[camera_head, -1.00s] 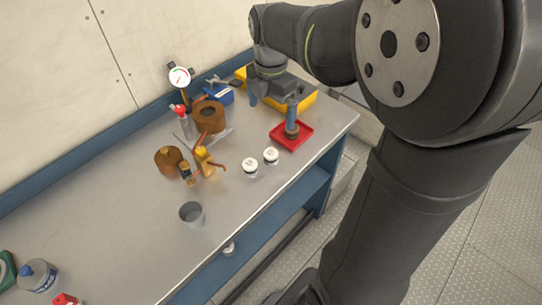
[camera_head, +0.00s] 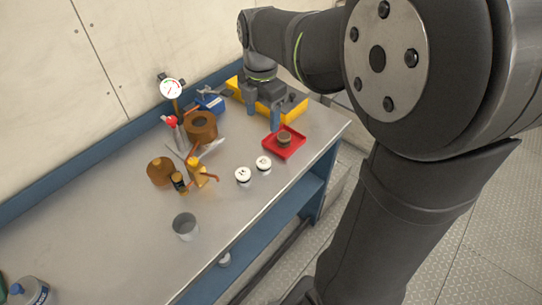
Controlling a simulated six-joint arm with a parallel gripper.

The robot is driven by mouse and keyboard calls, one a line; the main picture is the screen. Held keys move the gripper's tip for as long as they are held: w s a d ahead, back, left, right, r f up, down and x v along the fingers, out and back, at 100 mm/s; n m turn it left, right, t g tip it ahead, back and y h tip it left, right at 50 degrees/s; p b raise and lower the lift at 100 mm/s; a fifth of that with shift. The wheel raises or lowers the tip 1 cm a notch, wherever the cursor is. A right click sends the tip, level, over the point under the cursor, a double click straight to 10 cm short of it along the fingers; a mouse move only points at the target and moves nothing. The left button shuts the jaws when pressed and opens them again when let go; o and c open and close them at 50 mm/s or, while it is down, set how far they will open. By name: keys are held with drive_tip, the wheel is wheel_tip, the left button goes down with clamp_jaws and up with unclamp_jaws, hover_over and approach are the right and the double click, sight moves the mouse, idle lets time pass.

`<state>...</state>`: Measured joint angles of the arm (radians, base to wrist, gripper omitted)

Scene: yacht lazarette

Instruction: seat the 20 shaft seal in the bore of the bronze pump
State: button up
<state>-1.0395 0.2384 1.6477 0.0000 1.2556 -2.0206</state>
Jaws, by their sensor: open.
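The bronze pump (camera_head: 201,126) stands toward the back of the bench, with its dark round bore facing up. Two white round pieces with dark marks lie on the bench, one nearer (camera_head: 243,175) and one farther (camera_head: 263,163). The marks are too small to read, so I cannot tell which piece, if either, is the 20 shaft seal. A brownish round piece (camera_head: 285,139) sits in the red tray (camera_head: 280,153). My gripper (camera_head: 263,119) is open, fingers down, just behind and left of the tray. I see nothing between its fingers.
A dial gauge (camera_head: 172,89) and a red-topped item (camera_head: 172,122) stand left of the pump. A bronze pot (camera_head: 160,172), brass fitting (camera_head: 198,173) and grey cup (camera_head: 186,227) are nearer. Yellow case (camera_head: 294,106) and blue box (camera_head: 211,103) sit behind.

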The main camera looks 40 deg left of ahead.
drive_tip(key=m, duration=1.9)
hover_over(264, 162)
drive_tip(key=f, duration=1.2)
drive_tip(key=shift+w+a+f, duration=0.15)
drive_tip(key=shift+a, duration=0.1)
drive_tip(key=shift+d+f, duration=0.15)
drive_tip(key=shift+f, duration=2.5)
drive_tip(key=shift+c, duration=0.4)
drive_tip(key=c, duration=1)
